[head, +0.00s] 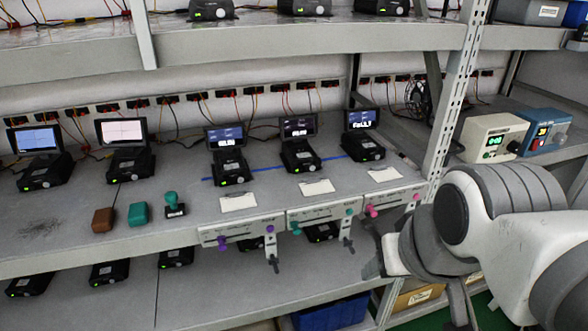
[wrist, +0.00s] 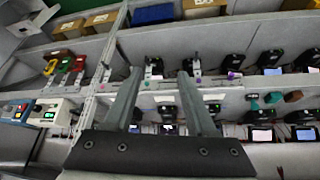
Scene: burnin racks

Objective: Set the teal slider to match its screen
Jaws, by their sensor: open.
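The teal slider's knob (head: 296,228) sits near the left end of the middle white panel (head: 322,214) on the shelf's front edge. A small teal mark (head: 349,212) is near that panel's right end. The screen (head: 299,127) behind this panel is lit, but its text is too small to read surely. My gripper (wrist: 158,72) is open and empty, its two fingers spread toward the rack in the wrist view. In the head view my arm is at the right, in front of the right panel's end and apart from the teal knob.
The left panel has a purple knob (head: 222,243) and the right panel a pink knob (head: 372,211). Levers hang below the panels. A perforated upright (head: 459,95) stands right of the panels. A brown block (head: 103,220), a teal block (head: 138,214) and a teal stamp (head: 172,200) lie left.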

